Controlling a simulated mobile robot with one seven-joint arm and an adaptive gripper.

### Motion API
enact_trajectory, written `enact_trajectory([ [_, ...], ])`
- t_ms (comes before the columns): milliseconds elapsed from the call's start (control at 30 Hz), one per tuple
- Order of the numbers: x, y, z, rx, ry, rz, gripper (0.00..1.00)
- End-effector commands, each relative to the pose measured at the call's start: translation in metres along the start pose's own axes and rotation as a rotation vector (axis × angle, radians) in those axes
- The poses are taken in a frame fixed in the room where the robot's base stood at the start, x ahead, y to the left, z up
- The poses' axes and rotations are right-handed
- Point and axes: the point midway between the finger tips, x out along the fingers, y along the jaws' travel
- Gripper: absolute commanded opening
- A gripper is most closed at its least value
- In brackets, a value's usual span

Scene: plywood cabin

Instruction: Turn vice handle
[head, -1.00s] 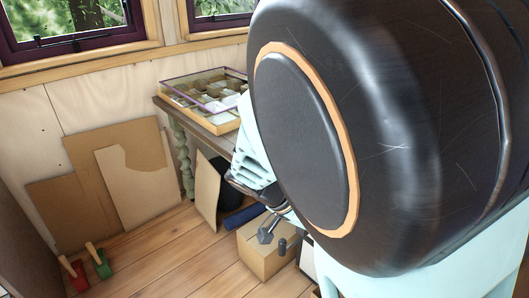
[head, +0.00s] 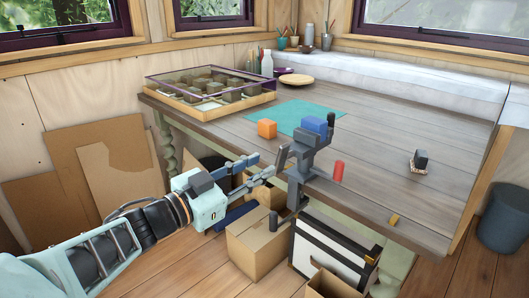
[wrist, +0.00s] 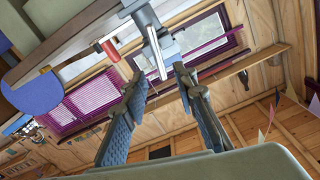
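The grey vice (head: 303,160) is clamped at the table's near edge and has a blue block on top. A short dark bar (head: 282,157), apparently its handle, stands at the vice's left side. A red cylinder (head: 338,171) shows at its right; it also appears in the wrist view (wrist: 108,48). My gripper (head: 266,166) is open, left of the vice, with its fingertips close to the bar. In the wrist view, a pale metal bar (wrist: 154,58) lies between or just beyond the open fingertips. I cannot tell whether they touch it.
Cardboard boxes (head: 258,245) and a black-framed white panel (head: 330,250) stand below the vice. A bin (head: 503,215) is at right.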

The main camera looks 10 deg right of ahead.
Motion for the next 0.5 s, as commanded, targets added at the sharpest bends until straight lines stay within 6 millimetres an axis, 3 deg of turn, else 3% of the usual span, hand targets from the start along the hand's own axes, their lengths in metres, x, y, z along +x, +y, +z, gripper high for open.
enact_trajectory([
  [300, 0.061, 0.003, 0.003, -0.002, -0.002, 0.005, 0.26],
  [500, 0.081, 0.001, 0.002, -0.001, -0.002, 0.002, 0.26],
])
